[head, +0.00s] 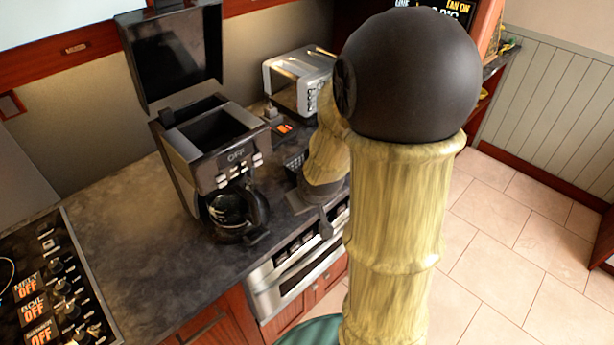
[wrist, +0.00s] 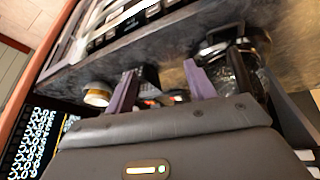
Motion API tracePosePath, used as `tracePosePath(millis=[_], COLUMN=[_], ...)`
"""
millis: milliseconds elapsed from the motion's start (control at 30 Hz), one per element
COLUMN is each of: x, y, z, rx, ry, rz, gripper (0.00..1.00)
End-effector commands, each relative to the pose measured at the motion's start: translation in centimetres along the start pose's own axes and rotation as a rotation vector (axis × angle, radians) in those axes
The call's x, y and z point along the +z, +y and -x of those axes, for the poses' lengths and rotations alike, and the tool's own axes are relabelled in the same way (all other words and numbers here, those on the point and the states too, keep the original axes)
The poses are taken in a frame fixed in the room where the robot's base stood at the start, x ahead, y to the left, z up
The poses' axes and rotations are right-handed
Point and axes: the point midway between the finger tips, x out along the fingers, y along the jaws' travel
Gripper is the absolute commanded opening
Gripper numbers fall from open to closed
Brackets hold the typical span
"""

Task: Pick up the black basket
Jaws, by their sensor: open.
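A small black mesh basket (head: 294,160) stands on the dark counter, right of the coffee maker, partly hidden behind my arm and gripper. In the wrist view, a dark mesh surface that looks like the basket (wrist: 149,75) shows between the fingertips. My gripper (wrist: 162,80) is open, with its two purple fingers apart and nothing visibly held. In the head view my gripper (head: 318,198) is low over the counter near its front edge, close to the basket. I cannot tell whether the fingers touch it.
The coffee maker (head: 207,145) with its lid up and a glass carafe (head: 232,207) stands close left of the gripper. A toaster (head: 297,78) is at the back. A stove (head: 58,285) is far left. An appliance front (head: 292,275) lies below the counter edge.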

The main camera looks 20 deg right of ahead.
Motion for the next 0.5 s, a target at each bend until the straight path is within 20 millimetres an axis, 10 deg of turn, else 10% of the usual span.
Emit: tracePosePath(millis=[200,500], x=[-2.1,-2.1], y=[6.0,11.7], z=[-6.8,-11.5], rx=[-0.015,-0.149], ry=[0.229,0.613], rz=[0.071,0.105], gripper=[0.55,0.55])
